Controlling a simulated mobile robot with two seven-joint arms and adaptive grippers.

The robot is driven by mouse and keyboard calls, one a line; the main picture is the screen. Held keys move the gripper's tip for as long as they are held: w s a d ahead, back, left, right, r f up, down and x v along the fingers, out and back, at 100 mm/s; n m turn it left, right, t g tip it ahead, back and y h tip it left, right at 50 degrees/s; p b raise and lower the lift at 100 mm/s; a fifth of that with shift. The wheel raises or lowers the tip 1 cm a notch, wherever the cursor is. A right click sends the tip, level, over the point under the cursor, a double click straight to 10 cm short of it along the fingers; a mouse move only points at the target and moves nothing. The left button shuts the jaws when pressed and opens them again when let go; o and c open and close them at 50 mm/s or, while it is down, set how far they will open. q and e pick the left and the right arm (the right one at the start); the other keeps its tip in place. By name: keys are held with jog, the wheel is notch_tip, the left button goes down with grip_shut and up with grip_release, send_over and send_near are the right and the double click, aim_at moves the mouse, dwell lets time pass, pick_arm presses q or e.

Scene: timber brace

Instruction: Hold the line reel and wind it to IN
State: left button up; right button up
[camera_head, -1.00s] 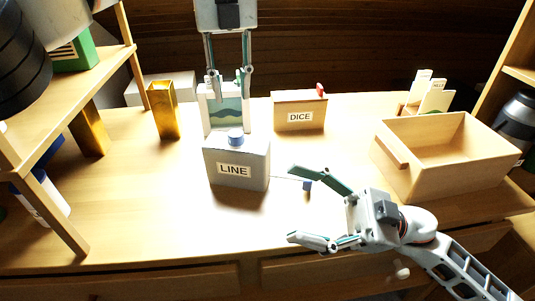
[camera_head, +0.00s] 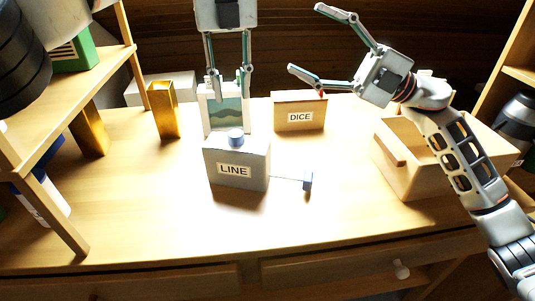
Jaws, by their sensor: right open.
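The line reel (camera_head: 259,168) is a grey box labelled LINE, standing on the desk, with a round blue knob (camera_head: 236,137) on top. A thin line runs from its right side to a small blue tab (camera_head: 308,181). My left gripper (camera_head: 228,92) points down above and behind the reel, in front of a picture card; its fingers are apart with nothing seen between them, and they do not appear to touch the reel.
The DICE box (camera_head: 300,104) stands right of the picture card (camera_head: 225,117). A gold vase (camera_head: 164,111) is at the left. A wooden bin (camera_head: 400,178) is at the right, partly behind my right arm. The desk in front of the reel is clear.

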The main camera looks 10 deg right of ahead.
aim_at(269, 154)
jog(key=a+f+n+h, duration=0.2)
jog(key=f+n+h, duration=0.1)
jog(key=f+n, duration=0.3)
jog(key=a+f+n+h, duration=0.3)
jog(key=f+n, duration=0.3)
jog(key=f, duration=0.4)
jog(key=w+a+f+n+h, duration=0.1)
jog(key=a+f+n+h, duration=0.2)
jog(key=f+n, duration=0.2)
notch_tip(269, 154, down, 4)
jog(key=shift+r+n, duration=0.25)
jog(key=shift+n, duration=0.15)
jog(key=shift+w+a+f+h, duration=0.1)
jog(key=shift+a+f+h, duration=0.1)
jog(key=shift+h, duration=0.1)
jog(key=x, duration=0.7)
jog(key=shift+w+a, duration=0.15)
jog(key=c, duration=1.3)
